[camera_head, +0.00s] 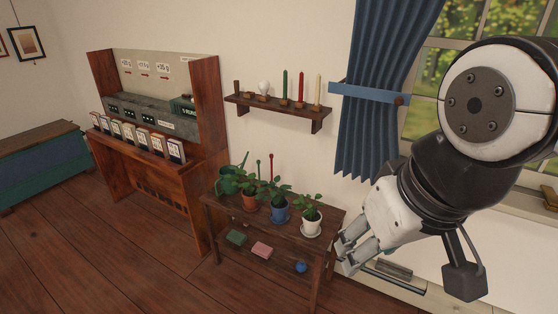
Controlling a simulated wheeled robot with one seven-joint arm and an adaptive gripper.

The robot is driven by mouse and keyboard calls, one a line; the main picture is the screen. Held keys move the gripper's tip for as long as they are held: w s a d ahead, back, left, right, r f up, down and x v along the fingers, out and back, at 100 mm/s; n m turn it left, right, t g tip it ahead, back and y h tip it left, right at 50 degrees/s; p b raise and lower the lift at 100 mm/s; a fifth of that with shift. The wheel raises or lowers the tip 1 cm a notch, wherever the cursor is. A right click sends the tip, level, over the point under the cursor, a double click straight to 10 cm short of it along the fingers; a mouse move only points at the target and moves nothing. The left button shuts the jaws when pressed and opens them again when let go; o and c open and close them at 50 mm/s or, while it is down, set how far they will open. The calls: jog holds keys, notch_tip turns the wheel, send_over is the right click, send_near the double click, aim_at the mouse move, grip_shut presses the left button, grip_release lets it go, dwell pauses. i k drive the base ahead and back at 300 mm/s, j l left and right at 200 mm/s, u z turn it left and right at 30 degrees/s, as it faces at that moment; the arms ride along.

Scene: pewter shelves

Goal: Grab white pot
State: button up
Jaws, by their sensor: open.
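The white pot (311,226) holds a small green plant and stands on a pale saucer. It is at the right end of the top of a dark wooden shelf table (327,238). My gripper (343,254) is open and empty. In the picture it is just right of and a little below the white pot, beside the table's right end. The picture shows no contact between the gripper and the pot. How far apart they are in depth I cannot tell.
A blue pot (280,213) and a terracotta pot (249,201), both with plants, stand left of the white pot. A green watering can (229,181) is at the far left. A wall shelf (277,108) with candles hangs above. A blue curtain (377,60) hangs behind my arm.

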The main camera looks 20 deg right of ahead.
aim_at(312, 218)
jog(key=z, duration=0.35)
jog(key=i+l+u, duration=0.1)
jog(key=i+u, duration=0.2)
jog(key=i, duration=0.25)
jog(key=i+l+u, duration=0.3)
jog(key=i, duration=0.2)
jog(key=j, duration=0.1)
